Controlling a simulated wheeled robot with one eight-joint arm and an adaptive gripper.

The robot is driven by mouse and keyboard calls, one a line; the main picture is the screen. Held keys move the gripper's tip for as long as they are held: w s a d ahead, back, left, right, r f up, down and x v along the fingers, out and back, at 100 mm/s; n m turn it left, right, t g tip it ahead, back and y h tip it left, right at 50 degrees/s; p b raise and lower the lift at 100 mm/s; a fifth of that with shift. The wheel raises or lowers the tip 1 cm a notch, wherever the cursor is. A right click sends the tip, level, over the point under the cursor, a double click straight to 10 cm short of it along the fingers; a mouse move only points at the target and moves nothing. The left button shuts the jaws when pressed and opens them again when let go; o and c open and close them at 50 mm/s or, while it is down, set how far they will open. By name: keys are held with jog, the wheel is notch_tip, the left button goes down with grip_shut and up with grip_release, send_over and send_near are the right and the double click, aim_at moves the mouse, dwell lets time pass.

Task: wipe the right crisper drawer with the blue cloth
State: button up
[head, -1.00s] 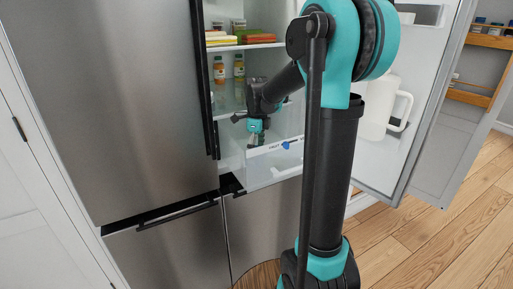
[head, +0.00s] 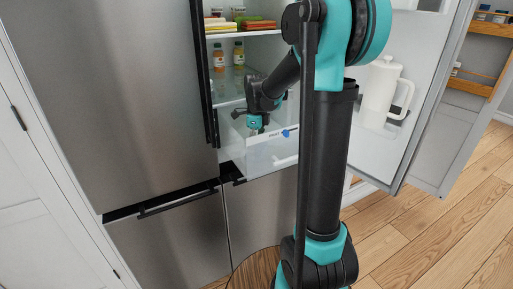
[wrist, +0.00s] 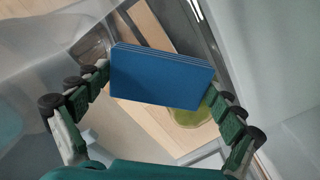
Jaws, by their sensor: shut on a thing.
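The blue cloth (wrist: 160,78) is a folded, layered pad between the fingertips of my gripper (wrist: 160,85) in the wrist view. My gripper is shut on it. In the head view my gripper (head: 257,128) points down inside the open fridge, just behind the front of a translucent crisper drawer (head: 268,157). The drawer front has a pale label strip with a blue mark (head: 286,133); I cannot tell what the mark is. I cannot tell whether the cloth touches the drawer. My arm hides the drawer's right part.
Bottles (head: 219,57) and coloured packs (head: 257,25) stand on the shelves above. The open fridge door with a white pitcher (head: 383,92) is at the right, close beside my arm. In the wrist view a green round thing (wrist: 193,112) lies below the cloth.

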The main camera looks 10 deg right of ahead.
jog(key=shift+f, duration=1)
jog(key=shift+d, duration=0.1)
